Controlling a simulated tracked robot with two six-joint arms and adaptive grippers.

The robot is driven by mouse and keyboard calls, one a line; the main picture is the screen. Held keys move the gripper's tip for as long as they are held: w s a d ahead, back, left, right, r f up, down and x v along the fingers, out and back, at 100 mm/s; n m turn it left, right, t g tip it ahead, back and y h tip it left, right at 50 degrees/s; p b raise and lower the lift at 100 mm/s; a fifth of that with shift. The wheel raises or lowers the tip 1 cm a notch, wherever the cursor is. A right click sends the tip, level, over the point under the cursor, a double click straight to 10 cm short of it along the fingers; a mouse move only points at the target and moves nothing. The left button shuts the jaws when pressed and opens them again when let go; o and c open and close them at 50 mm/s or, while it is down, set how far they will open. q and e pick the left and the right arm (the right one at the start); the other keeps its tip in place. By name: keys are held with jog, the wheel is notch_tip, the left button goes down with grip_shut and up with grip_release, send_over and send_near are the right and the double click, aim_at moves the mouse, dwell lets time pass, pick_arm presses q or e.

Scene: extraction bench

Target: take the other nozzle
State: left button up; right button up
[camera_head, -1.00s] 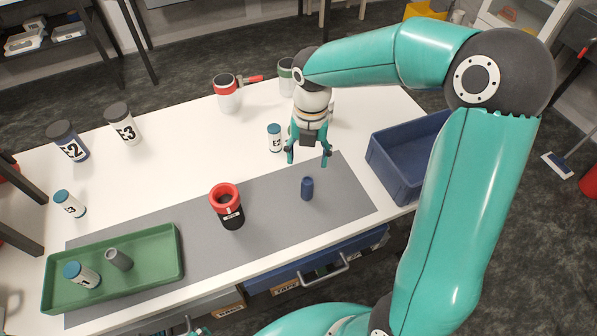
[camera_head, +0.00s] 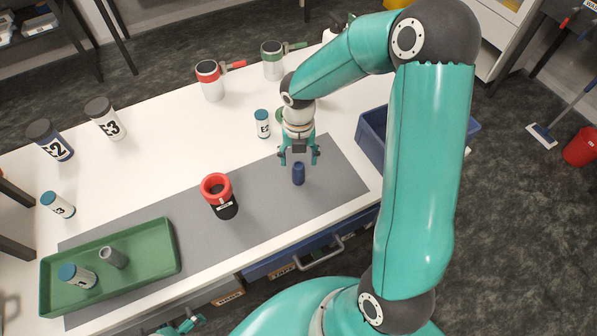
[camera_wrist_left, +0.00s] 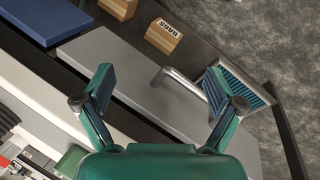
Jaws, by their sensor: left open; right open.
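A small dark blue cylinder (camera_head: 299,175), which looks like a nozzle, stands upright on the grey mat. My right gripper (camera_head: 299,159) is open just above and behind it, with fingers pointing down; I cannot tell whether they touch it. A grey hollow cylinder (camera_head: 114,258), perhaps the first nozzle, is in the green tray (camera_head: 170,246) at the left. A black container with a red ring top (camera_head: 217,187) stands on the mat. My left gripper (camera_wrist_left: 158,88) is open and empty in the left wrist view, over the drawer fronts; in the head view it shows at the bottom edge.
A blue bin (camera_head: 372,147) stands right of the mat, partly behind my right arm. A white vial (camera_head: 262,126) stands behind the mat. A blue-capped vial (camera_head: 84,278) lies in the tray. Large jars (camera_head: 106,122) stand at the back left. The grey mat (camera_head: 150,218) has free room.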

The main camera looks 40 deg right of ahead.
aim_at(298, 165)
notch_tip(298, 165, down, 5)
jog(key=shift+r, duration=0.1)
jog(key=c, duration=1.1)
jog(key=shift+w+r, duration=0.1)
jog(key=shift+r, duration=0.05)
